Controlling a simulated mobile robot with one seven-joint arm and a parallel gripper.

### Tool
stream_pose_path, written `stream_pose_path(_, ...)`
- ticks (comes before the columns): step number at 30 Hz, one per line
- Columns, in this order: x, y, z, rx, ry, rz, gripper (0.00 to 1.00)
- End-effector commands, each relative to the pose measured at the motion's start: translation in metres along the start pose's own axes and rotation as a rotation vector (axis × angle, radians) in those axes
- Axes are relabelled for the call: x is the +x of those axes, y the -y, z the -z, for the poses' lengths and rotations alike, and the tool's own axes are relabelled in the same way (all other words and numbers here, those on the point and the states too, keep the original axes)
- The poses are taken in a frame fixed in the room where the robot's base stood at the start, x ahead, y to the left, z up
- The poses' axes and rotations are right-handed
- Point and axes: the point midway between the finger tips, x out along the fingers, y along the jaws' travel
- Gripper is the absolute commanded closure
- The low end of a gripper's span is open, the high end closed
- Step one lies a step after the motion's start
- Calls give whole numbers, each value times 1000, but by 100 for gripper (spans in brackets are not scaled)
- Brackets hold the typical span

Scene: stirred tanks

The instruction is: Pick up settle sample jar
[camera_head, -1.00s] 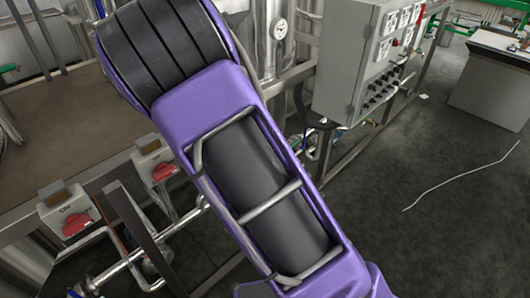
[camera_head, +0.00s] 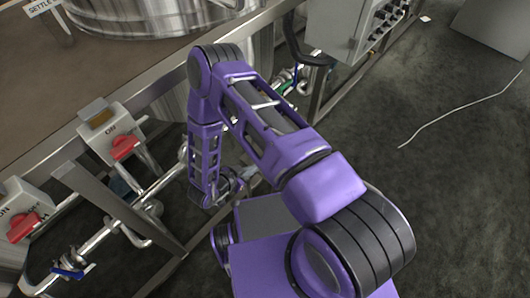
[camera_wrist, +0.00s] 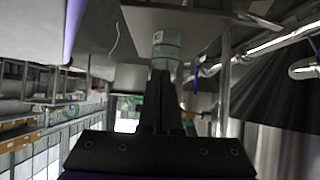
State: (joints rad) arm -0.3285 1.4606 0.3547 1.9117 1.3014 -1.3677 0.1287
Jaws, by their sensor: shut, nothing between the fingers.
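A small clear jar-like thing (camera_wrist: 166,46) with a greenish-grey band shows at the top middle of the wrist view, against a pale flat plate (camera_wrist: 195,22). It looks like the sample jar, but no label is readable. My gripper (camera_wrist: 160,76) points at it with its dark fingers together and nothing between them. The fingertips overlap the jar's near end in the picture; I cannot tell whether they touch. In the head view my purple arm reaches down beside the pipes, and the gripper's end is too small and cluttered to make out.
A metal-framed platform (camera_head: 120,62) carries a steel tank (camera_head: 150,15) and a "SETTLE" sign (camera_head: 42,7). Switch boxes with red handles (camera_head: 124,147) and pipes with valves (camera_head: 150,208) crowd the left. A control cabinet (camera_head: 345,30) stands at the upper right. The floor at right is open, with a thin white line.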

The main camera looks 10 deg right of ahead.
Motion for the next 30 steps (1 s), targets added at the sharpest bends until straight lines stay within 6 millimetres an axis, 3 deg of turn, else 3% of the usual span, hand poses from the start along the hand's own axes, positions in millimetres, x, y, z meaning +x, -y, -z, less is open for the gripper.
stream_pose_path(17,92,0,64,5,-1,0,100)
stream_pose_path(21,101,0,53,0,0,2,100)
stream_pose_path(30,102,0,50,1,4,2,100)
